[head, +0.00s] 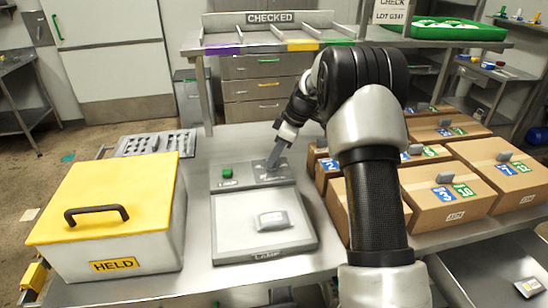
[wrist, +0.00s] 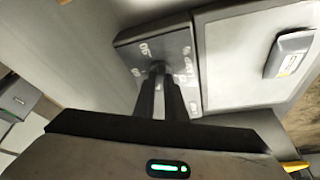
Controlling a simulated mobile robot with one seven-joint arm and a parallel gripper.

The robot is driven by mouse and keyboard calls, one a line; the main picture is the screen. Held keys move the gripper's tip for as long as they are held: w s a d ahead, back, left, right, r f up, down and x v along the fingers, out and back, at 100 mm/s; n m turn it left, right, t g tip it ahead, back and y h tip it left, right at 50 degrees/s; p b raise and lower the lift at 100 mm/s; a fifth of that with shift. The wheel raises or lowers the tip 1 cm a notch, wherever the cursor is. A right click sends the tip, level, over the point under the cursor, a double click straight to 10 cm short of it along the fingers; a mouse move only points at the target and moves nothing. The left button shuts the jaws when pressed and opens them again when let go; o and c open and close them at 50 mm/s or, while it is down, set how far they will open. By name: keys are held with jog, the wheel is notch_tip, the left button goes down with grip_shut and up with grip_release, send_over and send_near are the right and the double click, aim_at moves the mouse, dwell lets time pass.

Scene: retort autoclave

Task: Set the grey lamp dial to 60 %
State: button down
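The grey lamp dial (wrist: 157,69) sits on a dark grey panel with white scale marks around it. The wrist view shows some of these marks, but the dial's pointer and exact setting cannot be read. My gripper (wrist: 160,80) reaches down to the dial, its two fingers close together with the small knob at their tips. In the head view my gripper (head: 275,160) covers the dial on the panel (head: 292,176) behind the light box (head: 240,225). The fingers hide much of the knob.
A green button (head: 227,173) is left of the dial. A small grey pouch (head: 271,220) lies on the light box. A yellow-lidded HELD box (head: 105,200) stands left, cardboard cartons (head: 495,172) right. A CHECKED shelf (head: 270,45) stands behind.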

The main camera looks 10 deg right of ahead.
jog(key=shift+m, duration=0.3)
jog(key=m+t+b, duration=0.1)
jog(key=m, duration=0.1)
jog(key=shift+s+a+m+h+b, duration=0.1)
jog(key=shift+m+h+b, duration=0.2)
jog(key=shift+b, duration=0.1)
jog(key=m+t+h, duration=0.1)
jog(key=m, duration=0.2)
jog(key=shift+s+a+m, duration=0.1)
jog(key=shift+a+m, duration=0.05)
jog(key=shift+m, duration=0.15)
jog(key=m+h, duration=0.1)
jog(key=m, duration=0.2)
jog(key=shift+a+r+t+p, duration=0.1)
jog(key=shift+r+t+p, duration=0.05)
jog(key=shift+t+p, duration=0.2)
jog(key=shift+m+h+p, duration=0.9)
jog(key=shift+m+p, duration=0.05)
jog(key=shift+m, duration=1.05)
jog(key=c, duration=1.8)
grip_release()
